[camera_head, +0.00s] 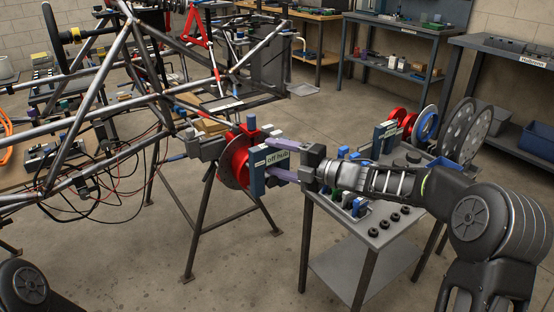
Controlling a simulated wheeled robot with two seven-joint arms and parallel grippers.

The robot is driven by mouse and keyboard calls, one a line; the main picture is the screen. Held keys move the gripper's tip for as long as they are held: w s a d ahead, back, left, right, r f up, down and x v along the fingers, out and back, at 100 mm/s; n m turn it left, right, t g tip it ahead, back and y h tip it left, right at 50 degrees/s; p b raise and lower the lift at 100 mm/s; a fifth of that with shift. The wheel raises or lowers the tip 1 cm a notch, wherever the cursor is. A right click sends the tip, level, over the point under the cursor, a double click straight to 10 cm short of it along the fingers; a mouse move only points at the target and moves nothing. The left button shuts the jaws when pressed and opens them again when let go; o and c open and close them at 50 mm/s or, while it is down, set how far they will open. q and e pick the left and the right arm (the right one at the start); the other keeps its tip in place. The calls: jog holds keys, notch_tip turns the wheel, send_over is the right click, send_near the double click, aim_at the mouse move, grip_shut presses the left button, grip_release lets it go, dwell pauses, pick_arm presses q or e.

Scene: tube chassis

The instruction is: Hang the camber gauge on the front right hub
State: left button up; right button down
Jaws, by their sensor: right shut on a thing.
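My right gripper (273,158), with its purple fingers, comes in from the right and is shut on the camber gauge (257,174). The gauge is a dark blue upright block with a pale label reading "off hub". It is in front of the front right hub (235,157), a red hub with a dark disc at the end of the chassis tubes. The gauge overlaps the hub's right side in this view. I cannot tell whether they touch. The gauge hides part of the hub. My left gripper is out of view; only part of my left arm shows at bottom left.
The tube chassis (96,68) fills the left, with loose cables. A stand (203,215) is below the hub. A grey cart (372,238) at right holds wheels, black knobs and a blue labelled block (383,141). Workbenches line the back. Floor in front is clear.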

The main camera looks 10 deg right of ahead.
jog(key=shift+r+b, duration=0.15)
jog(key=shift+b, duration=0.2)
dwell(1.1)
jog(key=shift+r, duration=0.15)
dwell(0.3)
jog(key=shift+r+p, duration=0.6)
jog(key=shift+r, duration=0.1)
dwell(1.1)
jog(key=shift+f+b, duration=0.15)
jog(key=shift+b, duration=0.15)
jog(key=shift+f+b, duration=1.4)
jog(key=shift+f, duration=0.35)
jog(key=shift+r, duration=0.15)
